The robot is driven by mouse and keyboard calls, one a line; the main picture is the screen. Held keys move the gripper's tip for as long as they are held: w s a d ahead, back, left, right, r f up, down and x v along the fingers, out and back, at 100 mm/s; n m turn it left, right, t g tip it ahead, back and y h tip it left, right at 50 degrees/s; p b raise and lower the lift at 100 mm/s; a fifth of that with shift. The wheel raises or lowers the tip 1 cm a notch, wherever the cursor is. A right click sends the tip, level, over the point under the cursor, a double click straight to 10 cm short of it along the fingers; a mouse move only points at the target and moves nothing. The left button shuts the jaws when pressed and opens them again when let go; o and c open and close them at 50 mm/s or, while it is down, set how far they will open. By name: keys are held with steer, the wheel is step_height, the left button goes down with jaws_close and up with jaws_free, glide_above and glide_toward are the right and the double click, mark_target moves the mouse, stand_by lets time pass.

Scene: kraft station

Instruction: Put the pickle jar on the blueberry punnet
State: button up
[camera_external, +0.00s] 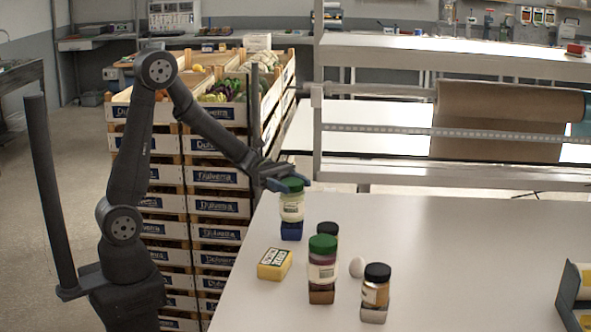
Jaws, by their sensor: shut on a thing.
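The pickle jar (291,208), clear with pale green contents and a green lid, is upright at the table's left edge. My gripper (288,185) is shut on it around the lid. The blueberry punnet (291,231), a small dark blue block, is directly under the jar. The jar's bottom appears to meet the punnet's top, but I cannot tell whether it rests there or hangs just above.
Nearby stand a yellow box (274,264), a green-lidded jar (322,262) on a brown block, a black-lidded jar (375,288), another dark-lidded jar (328,230) partly hidden, and a white egg (357,267). A dark-sided container (568,293) is at the right. The table's middle is clear.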

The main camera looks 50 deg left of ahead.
steer(key=shift+f, duration=0.3)
steer(key=shift+f, duration=0.1)
steer(key=o, duration=1.3)
steer(key=shift+f, duration=0.1)
steer(key=shift+a+r, duration=0.2)
steer(key=a, duration=1.1)
steer(key=shift+a, duration=0.3)
steer(key=shift+d, duration=0.1)
